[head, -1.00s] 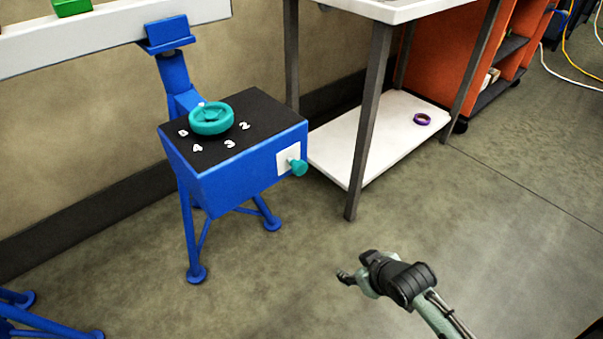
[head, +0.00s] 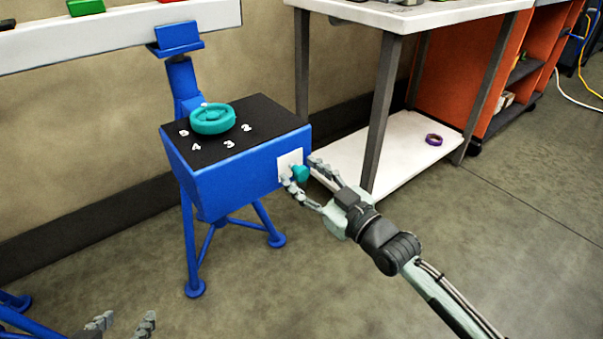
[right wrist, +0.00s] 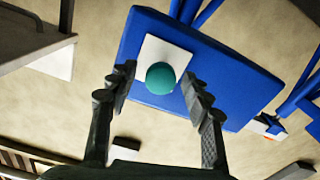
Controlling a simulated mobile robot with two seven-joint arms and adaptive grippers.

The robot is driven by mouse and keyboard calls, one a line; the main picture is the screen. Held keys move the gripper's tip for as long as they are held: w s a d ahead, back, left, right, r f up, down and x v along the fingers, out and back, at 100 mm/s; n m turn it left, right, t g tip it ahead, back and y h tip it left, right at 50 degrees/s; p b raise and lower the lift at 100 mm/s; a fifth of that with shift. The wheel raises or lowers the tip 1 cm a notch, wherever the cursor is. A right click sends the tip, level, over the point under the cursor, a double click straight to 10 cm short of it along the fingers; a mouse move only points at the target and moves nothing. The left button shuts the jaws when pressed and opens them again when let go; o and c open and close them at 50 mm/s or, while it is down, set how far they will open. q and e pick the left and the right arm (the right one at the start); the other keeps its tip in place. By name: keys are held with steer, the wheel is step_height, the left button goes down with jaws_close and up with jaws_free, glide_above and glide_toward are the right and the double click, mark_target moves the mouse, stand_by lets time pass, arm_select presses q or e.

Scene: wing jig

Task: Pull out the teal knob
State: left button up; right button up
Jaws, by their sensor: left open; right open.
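The teal knob (head: 300,174) sticks out of a white plate (head: 287,160) on the side of a blue box (head: 235,178). My right gripper (head: 303,177) is open, with its fingers on either side of the knob. In the right wrist view the knob (right wrist: 160,77) shows between and just beyond the open fingertips (right wrist: 158,82); I see no finger clearly touching it. My left gripper (head: 124,322) is open and empty at the bottom left edge, low over the floor, only its fingertips showing.
A teal dial (head: 212,119) with white numbers sits on the box's black top (head: 258,118). A white table (head: 420,14) with a lower shelf (head: 400,140) holding a purple ring (head: 434,139) stands close to the right. Open floor lies in front.

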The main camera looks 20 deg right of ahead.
steer(key=shift+w+a, duration=0.15)
steer(key=shift+w, duration=0.25)
steer(key=shift+c, duration=0.5)
jaws_close()
